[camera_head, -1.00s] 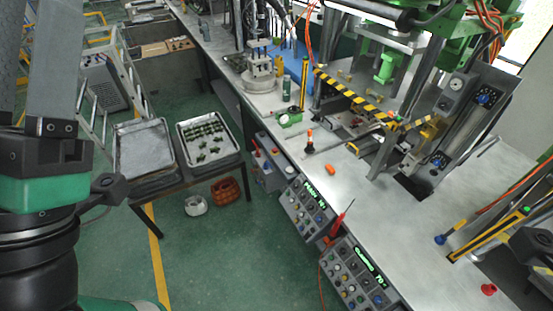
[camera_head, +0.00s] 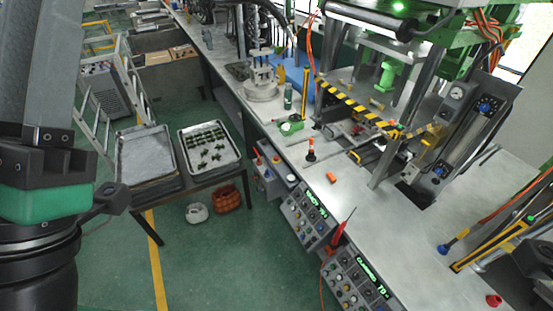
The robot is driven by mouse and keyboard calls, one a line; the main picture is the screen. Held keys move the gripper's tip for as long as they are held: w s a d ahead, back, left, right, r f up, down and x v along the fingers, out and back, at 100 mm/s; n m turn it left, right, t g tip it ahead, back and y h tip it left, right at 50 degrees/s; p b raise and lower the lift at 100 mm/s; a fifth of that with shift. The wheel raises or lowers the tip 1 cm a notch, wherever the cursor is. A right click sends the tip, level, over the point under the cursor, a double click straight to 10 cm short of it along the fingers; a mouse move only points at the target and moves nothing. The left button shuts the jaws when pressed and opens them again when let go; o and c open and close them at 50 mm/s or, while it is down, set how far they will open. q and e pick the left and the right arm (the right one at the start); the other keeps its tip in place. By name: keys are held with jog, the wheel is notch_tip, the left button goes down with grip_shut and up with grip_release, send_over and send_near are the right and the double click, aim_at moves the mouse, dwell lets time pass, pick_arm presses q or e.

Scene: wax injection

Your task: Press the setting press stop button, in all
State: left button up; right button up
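A green-framed press (camera_head: 388,75) with a black-and-yellow striped bar (camera_head: 358,104) stands on the bench at the upper right. Along the bench's front edge hang a small grey box with a red button (camera_head: 276,158), a control panel with a green display (camera_head: 308,216), and a second panel reading "CLAMPED 70" (camera_head: 358,278). Both panels carry several small knobs and buttons. I cannot tell which button is the setting press stop button. My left arm fills the left edge, away from the panels; its gripper does not show. No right gripper is recognisable.
A red-handled pointed tool (camera_head: 340,229) sits between the panels. An orange block (camera_head: 331,177) and a black-and-orange tool (camera_head: 310,150) are on the bench (camera_head: 400,235). Two metal trays (camera_head: 239,157) stand on a low table. Green floor (camera_head: 240,260) is open before the panels.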

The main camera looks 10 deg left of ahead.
pick_arm(q)
grip_shut()
dwell(1.4)
